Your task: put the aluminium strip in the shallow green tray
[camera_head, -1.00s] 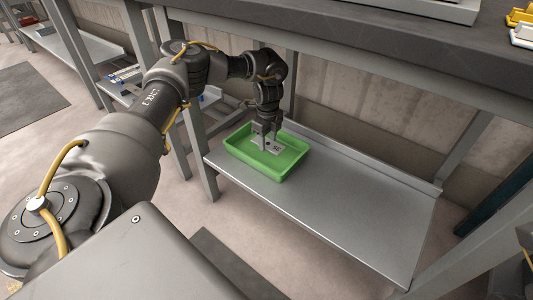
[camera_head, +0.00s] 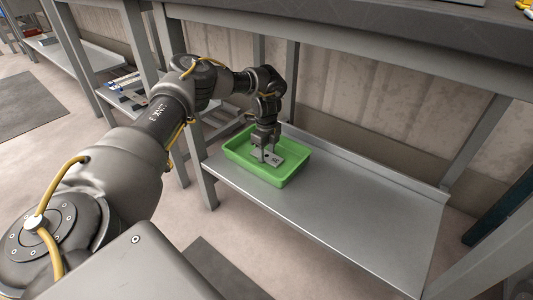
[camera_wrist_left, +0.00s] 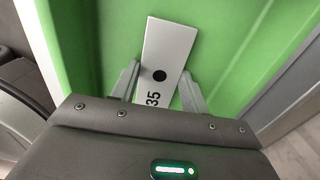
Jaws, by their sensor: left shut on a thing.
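The shallow green tray (camera_head: 288,179) stands on the grey lower shelf, and its green floor fills much of the left wrist view (camera_wrist_left: 235,25). The aluminium strip (camera_head: 274,159) is a light flat plate inside the tray's outline. In the left wrist view the strip (camera_wrist_left: 170,45) shows a dark round hole and the printed figure 35. My left gripper (camera_head: 264,157) points down over the tray and is shut on the strip, with one finger on each side. I cannot tell whether the strip touches the tray floor. My right gripper is not in view.
The lower shelf (camera_head: 340,215) is bare to the right of the tray. The upper bench top (camera_head: 390,40) overhangs behind and above my left arm. A grey table leg (camera_head: 198,165) stands just left of the tray. A side shelf with small items (camera_head: 125,85) lies further left.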

